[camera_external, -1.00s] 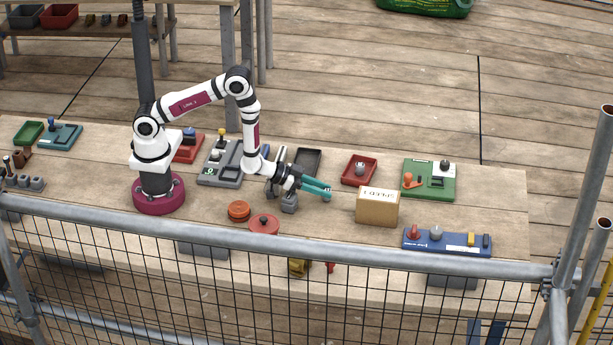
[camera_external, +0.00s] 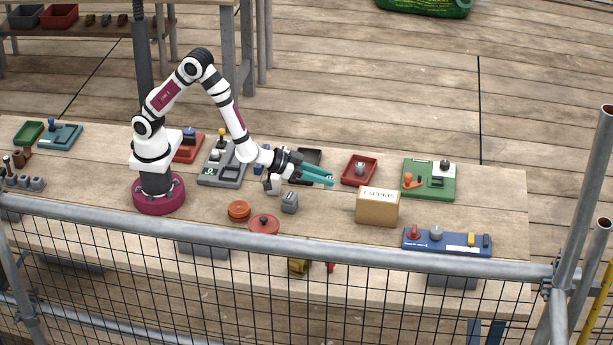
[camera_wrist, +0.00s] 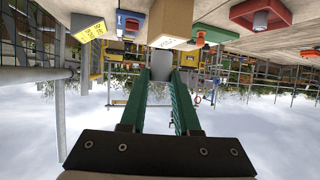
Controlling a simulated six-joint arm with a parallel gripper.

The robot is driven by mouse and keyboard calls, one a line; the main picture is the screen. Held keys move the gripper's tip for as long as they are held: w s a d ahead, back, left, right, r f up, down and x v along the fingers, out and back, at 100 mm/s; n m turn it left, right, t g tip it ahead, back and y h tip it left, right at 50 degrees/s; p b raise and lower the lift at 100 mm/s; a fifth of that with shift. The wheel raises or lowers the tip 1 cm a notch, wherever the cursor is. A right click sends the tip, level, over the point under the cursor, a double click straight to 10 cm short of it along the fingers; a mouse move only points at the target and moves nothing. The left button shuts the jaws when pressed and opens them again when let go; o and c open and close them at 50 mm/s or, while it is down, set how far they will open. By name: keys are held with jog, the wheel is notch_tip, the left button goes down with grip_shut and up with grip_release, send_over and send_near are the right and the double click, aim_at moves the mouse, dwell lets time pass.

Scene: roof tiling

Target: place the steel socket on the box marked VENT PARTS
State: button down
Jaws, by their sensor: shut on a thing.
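My gripper (camera_external: 330,180) has teal fingers and hangs above the table, left of and higher than the cardboard box (camera_external: 377,209). In the wrist view my gripper (camera_wrist: 160,82) is shut on a small grey piece (camera_wrist: 161,62), which looks like the steel socket. The held piece is hard to make out in the external view. The box stands upright on the table and also shows beyond the fingertips in the wrist view (camera_wrist: 171,20). Dark lettering shows on the box, too small to read surely.
A red tray (camera_external: 347,178) with a grey piece lies behind the box. A green board (camera_external: 440,190) and a blue panel (camera_external: 415,245) lie to its right. Grey blocks (camera_external: 289,203) and red round pieces (camera_external: 264,223) lie to its left. A scaffold rail runs along the front.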

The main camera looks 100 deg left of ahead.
jog(key=w+d+r, duration=0.5)
jog(key=w+r, duration=0.1)
jog(key=w, duration=0.2)
send_over(374, 195)
jog(key=f, duration=0.6)
jog(key=shift+s+d, duration=0.1)
jog(key=shift+s, duration=0.1)
jog(key=f, duration=0.4)
jog(key=shift+w+a, duration=0.15)
jog(key=shift+a, duration=0.1)
jog(key=shift+f, duration=0.2)
jog(key=shift+f, duration=0.1)
jog(key=c, duration=0.6)
grip_release()
jog(key=shift+c, duration=0.2)
